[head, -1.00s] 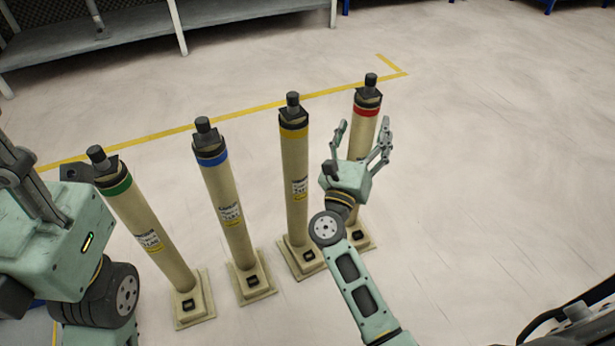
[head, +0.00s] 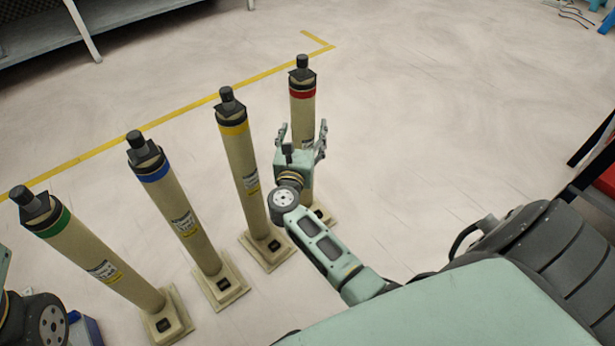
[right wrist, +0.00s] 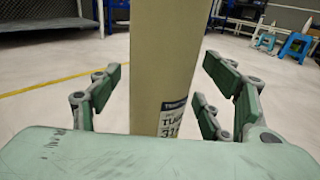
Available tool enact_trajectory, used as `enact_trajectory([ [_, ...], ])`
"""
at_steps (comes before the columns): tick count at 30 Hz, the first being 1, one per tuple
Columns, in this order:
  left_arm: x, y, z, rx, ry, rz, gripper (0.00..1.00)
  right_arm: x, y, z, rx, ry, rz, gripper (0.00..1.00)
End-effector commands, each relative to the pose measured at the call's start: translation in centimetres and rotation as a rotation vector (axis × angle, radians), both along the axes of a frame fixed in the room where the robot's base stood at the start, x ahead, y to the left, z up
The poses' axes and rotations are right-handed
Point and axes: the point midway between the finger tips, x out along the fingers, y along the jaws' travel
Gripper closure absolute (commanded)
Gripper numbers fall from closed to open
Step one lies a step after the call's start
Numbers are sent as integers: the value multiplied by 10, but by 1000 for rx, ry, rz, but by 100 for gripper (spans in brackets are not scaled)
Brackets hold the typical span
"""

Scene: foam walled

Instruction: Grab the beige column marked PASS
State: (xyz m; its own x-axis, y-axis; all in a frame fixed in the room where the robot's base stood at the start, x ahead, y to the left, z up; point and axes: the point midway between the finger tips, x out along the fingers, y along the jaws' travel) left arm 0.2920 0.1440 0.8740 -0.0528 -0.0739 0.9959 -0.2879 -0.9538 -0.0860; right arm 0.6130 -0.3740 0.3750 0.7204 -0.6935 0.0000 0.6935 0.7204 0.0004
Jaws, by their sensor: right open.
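Four-banded beige columns stand in a slanting row on square bases: green (head: 100,262), blue (head: 180,212), yellow (head: 242,165) and red (head: 302,108). Each has a dark cap; labels show on several, but I cannot read PASS on any. My right gripper (head: 302,125) is open at the red-banded column, below its band. In the right wrist view the column (right wrist: 158,65) stands upright between the spread fingers (right wrist: 165,95), with gaps on both sides; a partly cut-off white label (right wrist: 172,117) faces me. My left gripper is out of view.
A yellow floor line (head: 175,118) runs behind the row. A grey shelf (head: 100,18) stands at the back left. The yellow-banded column is close on the left of my right gripper. Open floor (head: 430,110) lies to the right.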

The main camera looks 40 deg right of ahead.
Motion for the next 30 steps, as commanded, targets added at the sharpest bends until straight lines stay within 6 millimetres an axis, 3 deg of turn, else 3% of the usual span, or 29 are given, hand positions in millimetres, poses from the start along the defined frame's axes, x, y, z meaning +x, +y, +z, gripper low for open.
enact_trajectory([
  [5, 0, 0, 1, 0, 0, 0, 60, 0, 0, 0, 0, 1, 0, 30],
  [30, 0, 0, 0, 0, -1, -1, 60, -1, 0, 0, 0, 0, 0, 100],
])
